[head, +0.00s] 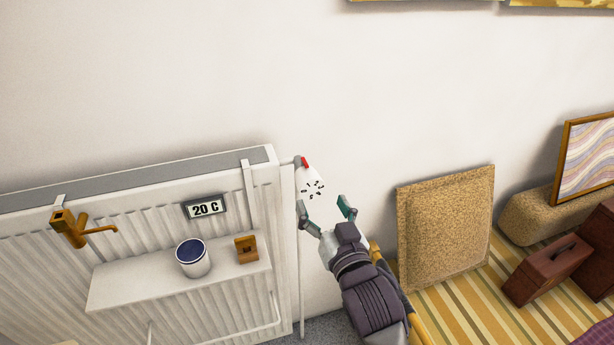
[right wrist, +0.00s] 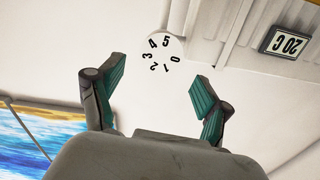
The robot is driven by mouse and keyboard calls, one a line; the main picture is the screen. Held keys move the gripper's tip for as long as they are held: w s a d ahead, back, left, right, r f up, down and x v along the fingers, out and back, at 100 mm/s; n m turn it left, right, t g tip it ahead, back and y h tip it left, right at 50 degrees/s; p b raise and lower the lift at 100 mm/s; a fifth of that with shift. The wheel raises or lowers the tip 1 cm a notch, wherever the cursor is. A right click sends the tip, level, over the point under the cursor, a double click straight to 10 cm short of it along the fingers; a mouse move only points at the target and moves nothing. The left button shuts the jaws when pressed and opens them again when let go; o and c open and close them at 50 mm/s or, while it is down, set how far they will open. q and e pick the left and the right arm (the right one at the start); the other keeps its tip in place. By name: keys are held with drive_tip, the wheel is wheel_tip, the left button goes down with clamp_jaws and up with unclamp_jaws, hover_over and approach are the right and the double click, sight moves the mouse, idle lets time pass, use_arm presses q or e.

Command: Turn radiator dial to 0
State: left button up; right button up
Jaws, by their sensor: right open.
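The radiator dial (head: 312,182) is a white knob with dark markings and a red part at its top, at the right end of the radiator (head: 262,200). In the right wrist view the dial (right wrist: 161,53) shows the numbers 0 to 5 in a ring. My right gripper (head: 326,212) is open just below the dial in the head view, its two teal-padded fingers apart. In the right wrist view the dial lies beyond the gap between the fingertips (right wrist: 158,72), and nothing is held. Whether the fingers touch the dial is not clear. My left gripper is not in view.
A display (head: 205,207) on the radiator reads 20 C. A cork-like board (head: 445,228) leans on the wall at right, near brown cases (head: 548,270).

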sight(306, 175)
drive_tip(key=p+x, duration=0.1)
drive_tip(key=x, duration=0.9)
drive_tip(key=shift+w+f, duration=0.1)
drive_tip(key=shift+w, duration=0.1)
drive_tip(key=c, duration=1.1)
drive_tip(key=shift+p, duration=0.3)
